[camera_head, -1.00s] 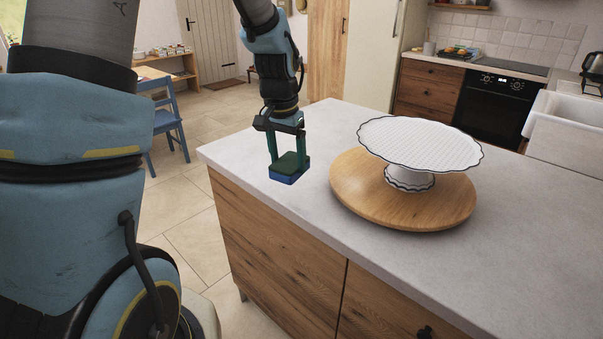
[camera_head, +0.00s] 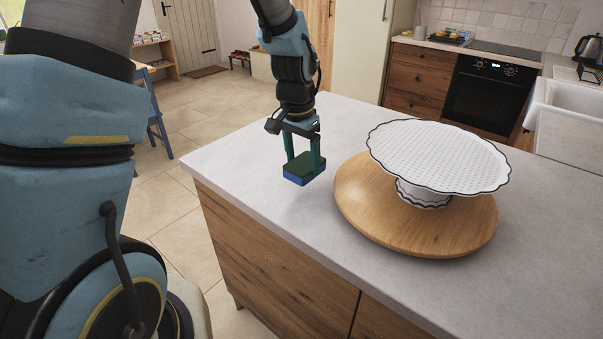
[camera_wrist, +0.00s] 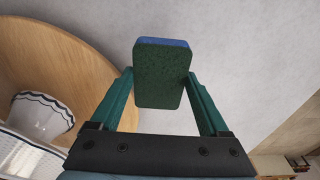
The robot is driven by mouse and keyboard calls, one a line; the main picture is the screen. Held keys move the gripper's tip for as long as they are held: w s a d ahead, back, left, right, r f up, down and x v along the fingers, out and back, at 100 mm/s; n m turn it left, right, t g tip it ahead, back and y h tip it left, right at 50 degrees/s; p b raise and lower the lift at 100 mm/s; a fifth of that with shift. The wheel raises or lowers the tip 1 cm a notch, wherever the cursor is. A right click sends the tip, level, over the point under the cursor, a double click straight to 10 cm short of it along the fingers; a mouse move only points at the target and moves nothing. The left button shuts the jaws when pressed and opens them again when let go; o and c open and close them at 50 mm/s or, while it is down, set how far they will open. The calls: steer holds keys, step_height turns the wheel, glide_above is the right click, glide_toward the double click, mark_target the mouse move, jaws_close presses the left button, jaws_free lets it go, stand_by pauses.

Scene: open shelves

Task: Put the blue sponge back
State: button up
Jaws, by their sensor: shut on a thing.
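The blue sponge (camera_head: 304,175) has a dark green top layer and a blue bottom layer. My gripper (camera_head: 304,166) points down and is shut on it, one finger on either side. The sponge is over the grey-white worktop (camera_head: 262,205), near its left part, left of the round wooden board. Whether it touches the worktop is hard to tell. In the wrist view the sponge (camera_wrist: 160,80) sits between the fingertips, with its green face towards the camera and a blue edge at the top.
A round wooden board (camera_head: 365,215) bears a white cake stand (camera_head: 440,155) with a dark scalloped rim, close to the right of my gripper. The worktop's front left edge is near. Bare worktop lies in front of and behind the sponge. An oven (camera_head: 487,95) stands at the back.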

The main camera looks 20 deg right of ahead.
mark_target(299, 167)
steer(key=shift+f+p, duration=0.65)
steer(key=shift+f, duration=1.85)
steer(key=shift+f, duration=0.2)
steer(key=o, duration=1.2)
steer(key=shift+r, duration=0.1)
steer(key=shift+c, duration=0.2)
steer(key=r+b, duration=0.1)
steer(key=r, duration=0.3)
steer(key=r+b, duration=0.1)
steer(key=r, duration=0.3)
steer(key=a+r, duration=0.1)
steer(key=r, duration=0.3)
steer(key=shift+s+a+r+b, duration=0.1)
steer(key=shift+s+b, duration=0.25)
steer(key=shift+b, duration=0.05)
steer(key=s+a+f+n, duration=0.1)
steer(key=a+n, duration=0.4)
steer(key=a, duration=0.9)
steer(key=s+a+f+n+t, duration=0.1)
steer(key=a+n, duration=0.5)
steer(key=a, duration=0.8)
steer(key=shift+s+a+f+y, duration=0.25)
steer(key=shift+s+f+y, duration=0.15)
steer(key=shift+s, duration=0.1)
